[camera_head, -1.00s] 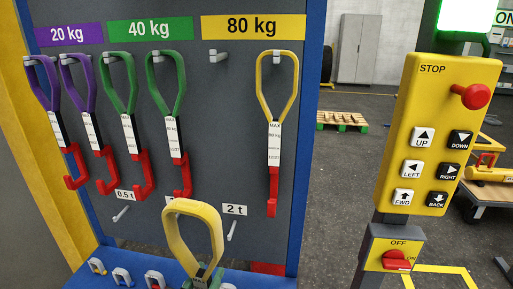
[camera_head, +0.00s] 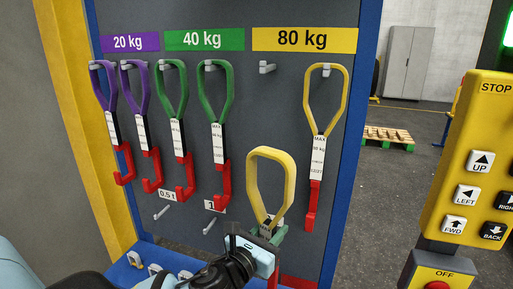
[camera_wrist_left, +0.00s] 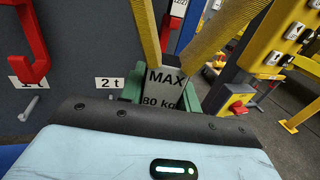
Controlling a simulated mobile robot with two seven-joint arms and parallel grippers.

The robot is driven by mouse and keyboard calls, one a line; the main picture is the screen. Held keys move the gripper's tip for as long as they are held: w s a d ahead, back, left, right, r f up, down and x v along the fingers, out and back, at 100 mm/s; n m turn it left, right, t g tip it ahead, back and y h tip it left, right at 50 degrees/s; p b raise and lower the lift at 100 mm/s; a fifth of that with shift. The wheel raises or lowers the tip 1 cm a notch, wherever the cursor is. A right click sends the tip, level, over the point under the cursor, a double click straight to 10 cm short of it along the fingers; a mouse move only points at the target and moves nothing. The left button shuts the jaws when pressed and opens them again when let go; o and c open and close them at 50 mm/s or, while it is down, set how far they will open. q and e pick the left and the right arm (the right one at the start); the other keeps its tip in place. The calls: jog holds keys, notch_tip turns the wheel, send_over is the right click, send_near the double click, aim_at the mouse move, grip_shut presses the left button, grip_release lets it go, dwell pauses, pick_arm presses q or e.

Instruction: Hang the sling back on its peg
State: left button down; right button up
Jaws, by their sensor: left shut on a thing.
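A yellow sling (camera_head: 292,186) stands upright in front of the board, its loop upward. My left gripper (camera_head: 268,232) comes in from below and is shut on it at its label. In the left wrist view the label (camera_wrist_left: 166,88) reads "MAX 80 kg" and sits between the green fingers (camera_wrist_left: 163,96). The empty peg (camera_head: 267,68) is under the left part of the yellow "80 kg" sign (camera_head: 304,39), well above the held loop. Another yellow sling (camera_head: 308,105) hangs on the peg to its right. My right gripper is not in view.
Two purple slings (camera_head: 142,100) and two green slings (camera_head: 229,90) with red hooks hang on the left. Lower pegs (camera_head: 161,212) stick out beneath them. A blue shelf (camera_head: 125,272) holds shackles. A yellow control box (camera_head: 470,160) stands at the right.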

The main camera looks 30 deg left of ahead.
pick_arm(q)
jog(key=w+a+r, duration=0.3)
jog(key=a+r, duration=0.1)
jog(key=r, duration=0.5)
jog(key=w+a+r, duration=0.3)
jog(key=a+r, duration=0.1)
jog(key=r, duration=0.5)
jog(key=shift+w+a+r, duration=0.25)
jog(key=shift+w+a, duration=0.05)
jog(key=shift+a, duration=0.05)
jog(key=shift+w, duration=0.1)
